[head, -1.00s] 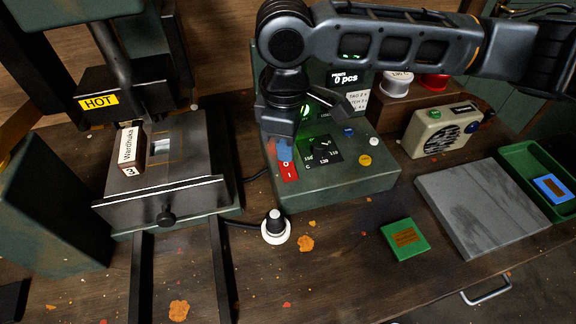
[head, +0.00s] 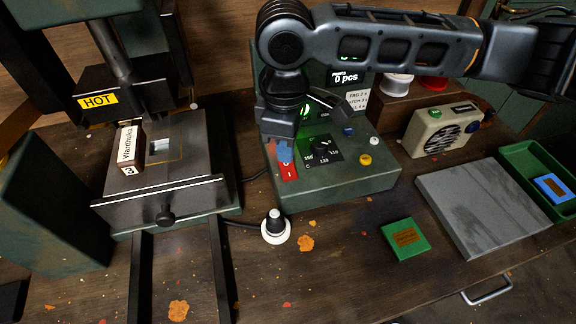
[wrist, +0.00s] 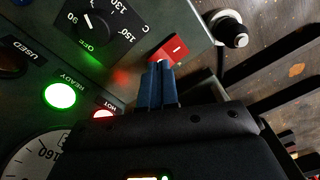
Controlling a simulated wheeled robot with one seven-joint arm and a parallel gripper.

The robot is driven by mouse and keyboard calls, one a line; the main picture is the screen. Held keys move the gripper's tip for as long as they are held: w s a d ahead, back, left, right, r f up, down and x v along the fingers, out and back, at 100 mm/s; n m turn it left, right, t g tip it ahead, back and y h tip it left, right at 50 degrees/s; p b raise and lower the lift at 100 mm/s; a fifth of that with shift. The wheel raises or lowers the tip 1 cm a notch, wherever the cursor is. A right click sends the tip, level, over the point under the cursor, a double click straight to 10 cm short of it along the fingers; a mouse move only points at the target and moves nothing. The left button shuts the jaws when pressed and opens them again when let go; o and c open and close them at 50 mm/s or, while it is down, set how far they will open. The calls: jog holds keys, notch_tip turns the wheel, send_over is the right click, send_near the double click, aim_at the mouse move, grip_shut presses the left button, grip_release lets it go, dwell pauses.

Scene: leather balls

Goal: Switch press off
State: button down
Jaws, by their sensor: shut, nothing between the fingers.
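The green control box (head: 335,185) stands mid-table. Its red rocker switch (head: 289,173), marked O and I, is at its left front; it also shows in the wrist view (wrist: 170,48). My gripper (head: 285,155) is shut and empty, with blue fingertips over the upper part of the switch. In the wrist view the fingertips (wrist: 159,66) are right at the switch; contact cannot be told. The fingers hide part of it, so its tilt is unclear. The press (head: 165,165) with a yellow HOT label is at left. Green READY (wrist: 60,95) and red HOT (wrist: 103,114) lamps glow.
A dial (wrist: 92,24) sits beside the switch on the panel. A green block (head: 405,239), a grey slab (head: 485,205) and a beige radio-like box (head: 441,131) are at right.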

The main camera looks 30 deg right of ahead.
jog(key=shift+f+b, duration=0.35)
jog(key=shift+f, duration=0.4)
jog(key=shift+r, duration=0.1)
dwell(0.3)
notch_tip(320, 180, up, 5)
jog(key=p, duration=0.4)
jog(key=shift+p, duration=0.3)
jog(key=shift+r, duration=0.95)
